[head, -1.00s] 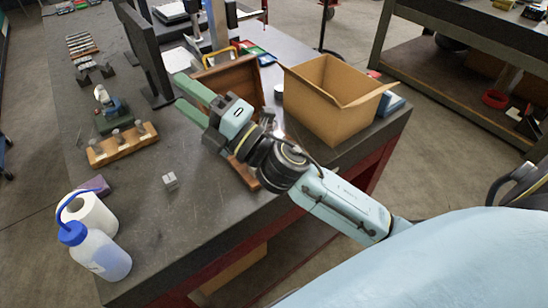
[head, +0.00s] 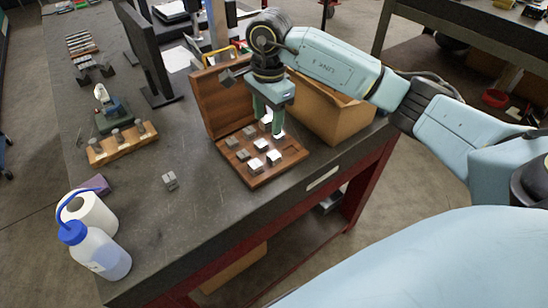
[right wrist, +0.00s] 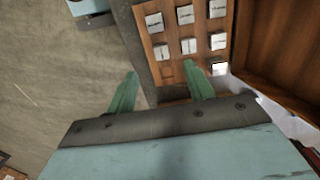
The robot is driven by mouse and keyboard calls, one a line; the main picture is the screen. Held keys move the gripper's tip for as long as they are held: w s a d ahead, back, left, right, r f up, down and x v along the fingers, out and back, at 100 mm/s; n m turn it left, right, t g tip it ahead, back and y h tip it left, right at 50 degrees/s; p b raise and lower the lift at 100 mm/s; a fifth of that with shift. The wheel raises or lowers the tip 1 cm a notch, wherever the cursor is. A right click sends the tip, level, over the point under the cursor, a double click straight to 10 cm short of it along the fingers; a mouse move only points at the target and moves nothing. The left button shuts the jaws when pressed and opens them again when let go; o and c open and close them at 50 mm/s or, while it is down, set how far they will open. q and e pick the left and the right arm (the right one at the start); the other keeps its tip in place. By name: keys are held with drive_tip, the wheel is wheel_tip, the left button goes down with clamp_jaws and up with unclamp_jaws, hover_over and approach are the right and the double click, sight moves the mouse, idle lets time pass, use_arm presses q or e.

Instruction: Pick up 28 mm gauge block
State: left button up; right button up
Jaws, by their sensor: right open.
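Several grey gauge blocks (head: 260,145) sit in rows in an open wooden case (head: 285,167); the blocks (right wrist: 188,46) also show in the right wrist view. Their markings are too small to read, so I cannot tell which is the 28 mm block. My right gripper (head: 266,125) points down over the back right part of the case, its green fingers apart. In the right wrist view the gripper (right wrist: 160,68) is open with nothing held between its fingertips, near the edge of the case. My left gripper is out of view.
The case's raised lid (head: 215,100) stands behind the blocks, and a cardboard box (head: 335,115) is close on the right. A bottle (head: 95,250) and white roll (head: 92,212) stand front left. The table front middle is clear.

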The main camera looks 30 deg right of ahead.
drive_tip(key=p, duration=0.1)
hover_over(274, 155)
drive_tip(key=f, duration=0.8)
drive_tip(key=shift+s+a, duration=0.1)
drive_tip(key=shift+a, duration=0.3)
drive_tip(key=shift+d+f+p, duration=0.2)
drive_tip(key=shift+f+p, duration=0.15)
drive_tip(key=shift+f, duration=0.95)
drive_tip(key=shift+d+f+p, duration=0.2)
drive_tip(key=shift+f+p, duration=0.15)
drive_tip(key=shift+f, duration=0.95)
clamp_jaws()
drive_tip(key=shift+r, duration=0.1)
